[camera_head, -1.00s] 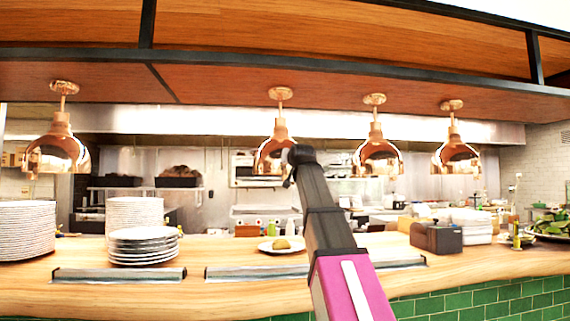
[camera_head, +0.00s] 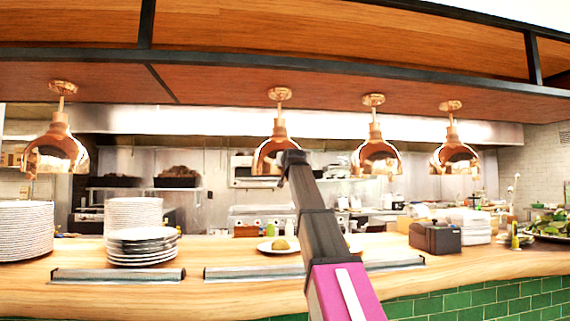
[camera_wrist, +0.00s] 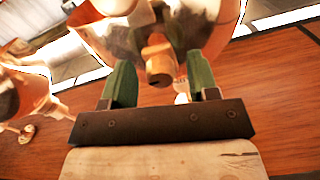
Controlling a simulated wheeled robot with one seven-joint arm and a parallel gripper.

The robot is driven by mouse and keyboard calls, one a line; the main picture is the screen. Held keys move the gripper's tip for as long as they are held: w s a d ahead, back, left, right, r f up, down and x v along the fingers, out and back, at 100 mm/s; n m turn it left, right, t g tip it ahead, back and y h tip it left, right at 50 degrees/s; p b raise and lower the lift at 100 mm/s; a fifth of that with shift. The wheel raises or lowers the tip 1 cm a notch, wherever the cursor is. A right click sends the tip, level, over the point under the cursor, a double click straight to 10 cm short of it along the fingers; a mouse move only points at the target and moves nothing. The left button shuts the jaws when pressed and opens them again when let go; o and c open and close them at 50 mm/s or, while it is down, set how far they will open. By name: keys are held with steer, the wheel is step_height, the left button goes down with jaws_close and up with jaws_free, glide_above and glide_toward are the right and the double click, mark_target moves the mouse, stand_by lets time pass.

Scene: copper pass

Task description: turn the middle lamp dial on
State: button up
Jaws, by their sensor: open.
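A copper lamp (camera_head: 272,154) hangs behind the tip of my arm in the head view. In the wrist view its shiny shade (camera_wrist: 105,42) fills the top. A small copper knob (camera_wrist: 158,62), which looks like the dial, sticks out in front of the shade. My gripper (camera_wrist: 160,72) is open, with one green finger on each side of the knob and gaps visible. I cannot tell the knob's turn or whether the lamp is lit. In the head view my gripper is hidden behind my arm.
Other copper lamps hang at the left (camera_head: 57,152) and right (camera_head: 376,157), (camera_head: 455,155). Below is a wooden counter (camera_head: 220,296) with plate stacks (camera_head: 142,246), a plate with food (camera_head: 279,245) and a dark box (camera_head: 435,238). A wooden shelf with a black rail (camera_head: 350,72) runs above.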

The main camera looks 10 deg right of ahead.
steer(key=c, duration=0.9)
steer(key=shift+n, duration=0.3)
steer(key=n, duration=0.3)
steer(key=shift+n, duration=0.3)
steer(key=n, duration=0.8)
steer(key=shift+d+n, duration=0.1)
steer(key=shift+n, duration=0.3)
steer(key=shift+r+n+h, duration=0.1)
steer(key=shift+n+h, duration=0.2)
steer(key=shift+n, duration=1.9)
